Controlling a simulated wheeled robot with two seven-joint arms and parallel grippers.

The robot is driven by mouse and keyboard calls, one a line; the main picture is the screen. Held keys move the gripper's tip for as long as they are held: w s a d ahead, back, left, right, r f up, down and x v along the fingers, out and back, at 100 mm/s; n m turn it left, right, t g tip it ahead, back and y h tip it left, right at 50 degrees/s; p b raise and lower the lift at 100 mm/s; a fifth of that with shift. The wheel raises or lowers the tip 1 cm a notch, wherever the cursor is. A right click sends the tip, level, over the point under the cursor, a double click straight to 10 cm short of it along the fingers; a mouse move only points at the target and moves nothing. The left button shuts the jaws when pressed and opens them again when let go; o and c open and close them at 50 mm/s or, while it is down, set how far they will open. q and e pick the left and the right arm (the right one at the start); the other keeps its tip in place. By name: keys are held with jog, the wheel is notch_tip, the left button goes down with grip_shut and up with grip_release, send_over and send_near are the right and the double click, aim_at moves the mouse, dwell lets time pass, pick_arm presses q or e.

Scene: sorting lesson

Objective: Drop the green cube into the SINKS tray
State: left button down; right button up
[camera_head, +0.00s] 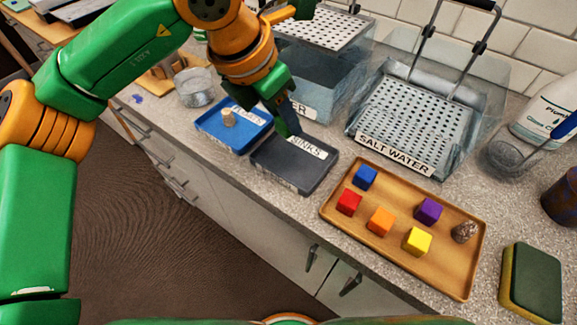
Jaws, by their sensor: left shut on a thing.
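The SINKS tray (282,176) is a dark grey shallow tray with a white label, on the counter in the middle of the head view. My left gripper (288,124) is at the back left part of this tray, pointing down. It is shut on the green cube (284,129), which shows only in part and is hard to tell from the green gripper parts. The exact height of the cube above the tray floor cannot be told. My right gripper is not in view.
The blue tray (209,130) with a cork-coloured piece (228,117) stands left of the SINKS tray. A wooden tray (335,205) with several coloured cubes is at right. Clear water tanks with the salt water label (394,157) stand behind. A sponge (533,283) lies far right.

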aim_at(279, 132)
pick_arm(q)
jog(key=f+b, duration=0.2)
jog(key=f, duration=0.1)
jog(key=f+b, duration=0.2)
jog(key=shift+w+f, duration=0.2)
jog(key=shift+f, duration=0.2)
jog(key=shift+r, duration=0.1)
jog(key=shift+a, duration=0.1)
jog(key=shift+c, duration=2.3)
grip_release()
jog(key=v, duration=0.7)
jog(key=shift+r, duration=0.1)
